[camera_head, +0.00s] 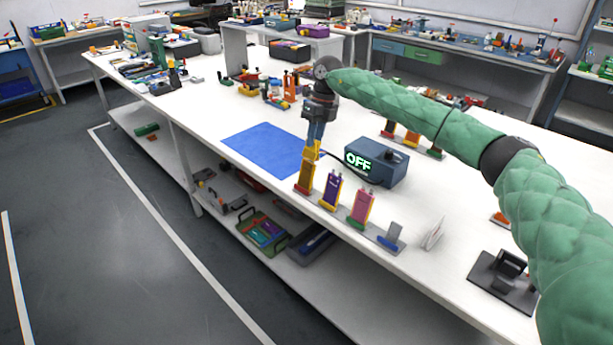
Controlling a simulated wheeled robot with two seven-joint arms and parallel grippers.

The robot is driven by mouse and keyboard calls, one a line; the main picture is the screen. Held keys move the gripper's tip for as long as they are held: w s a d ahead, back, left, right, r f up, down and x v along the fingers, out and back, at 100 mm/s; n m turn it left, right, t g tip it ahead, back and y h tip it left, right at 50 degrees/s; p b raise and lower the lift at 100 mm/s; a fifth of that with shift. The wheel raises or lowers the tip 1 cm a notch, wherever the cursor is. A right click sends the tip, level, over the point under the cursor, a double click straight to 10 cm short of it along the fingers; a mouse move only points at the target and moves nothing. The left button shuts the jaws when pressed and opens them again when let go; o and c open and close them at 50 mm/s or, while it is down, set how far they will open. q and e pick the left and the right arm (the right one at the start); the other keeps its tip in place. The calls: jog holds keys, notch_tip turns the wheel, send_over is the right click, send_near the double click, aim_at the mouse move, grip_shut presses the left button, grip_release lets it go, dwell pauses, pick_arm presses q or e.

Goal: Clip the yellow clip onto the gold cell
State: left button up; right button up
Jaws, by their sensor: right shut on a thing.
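My right gripper (315,141) comes down from above and is shut on the yellow clip (311,153). The clip is at the top edge of the gold cell (306,174), which stands upright at the left end of a row of cells. The gripper hides part of the clip, and I cannot tell whether the clip grips the cell or only touches it. A purple cell (331,190), a pink cell (361,206) and a grey cell (394,232) stand to its right. My left gripper is out of view.
A blue box with an OFF display (376,163) stands just behind the cells, with a dark cable running from it. A blue mat (262,149) lies to the left. A black fixture (503,279) is at the right. The white table's front edge (300,219) is close to the cells.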

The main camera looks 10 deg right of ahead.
jog(key=shift+f, duration=0.25)
jog(key=o, duration=1.3)
jog(key=shift+s+a+r+p+v, duration=0.2)
jog(key=shift+p+v, duration=0.35)
jog(key=shift+v, duration=1.25)
jog(key=shift+s+a+f+p+v, duration=0.1)
jog(key=shift+a+p+v, duration=0.35)
jog(key=shift+v, duration=1.35)
jog(key=shift+s+a+r+p+v, duration=0.15)
jog(key=shift+p+v, duration=0.55)
jog(key=shift+v, duration=1.1)
jog(key=shift+d, duration=0.1)
